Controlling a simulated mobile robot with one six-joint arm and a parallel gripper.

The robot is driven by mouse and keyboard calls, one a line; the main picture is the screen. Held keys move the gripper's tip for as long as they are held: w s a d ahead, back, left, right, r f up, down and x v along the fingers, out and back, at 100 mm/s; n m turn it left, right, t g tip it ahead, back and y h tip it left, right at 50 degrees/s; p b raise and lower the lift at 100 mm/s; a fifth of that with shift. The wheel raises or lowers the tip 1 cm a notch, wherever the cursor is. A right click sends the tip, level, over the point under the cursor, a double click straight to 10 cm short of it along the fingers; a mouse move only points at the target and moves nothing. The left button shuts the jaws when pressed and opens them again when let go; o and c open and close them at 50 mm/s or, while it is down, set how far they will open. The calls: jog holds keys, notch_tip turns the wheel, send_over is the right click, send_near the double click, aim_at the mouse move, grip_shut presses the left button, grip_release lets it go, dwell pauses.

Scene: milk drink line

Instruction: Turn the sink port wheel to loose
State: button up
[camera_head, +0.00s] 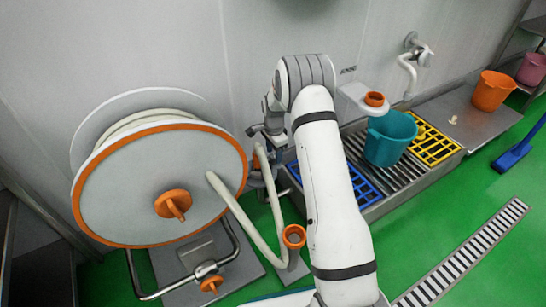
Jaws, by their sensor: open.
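A white bracket on the back wall carries an orange ring fitting (374,99) above the sink (349,144). It looks like the sink port, but no separate wheel is clear, and I cannot tell whether it is tight or loose. My gripper (256,131) is small and partly hidden near the wall, left of my white arm. It is open, appears empty, and is apart from the orange ring, which lies to its right beyond my arm.
A large hose reel (130,180) with an orange rim stands left, its pale hose (240,215) looping down. An orange-topped upright pipe (293,236) stands beside it. A teal bucket (390,138) sits on the sink's grates. Orange bucket (492,91) is farther right.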

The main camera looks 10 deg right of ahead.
jog(key=shift+f, duration=0.55)
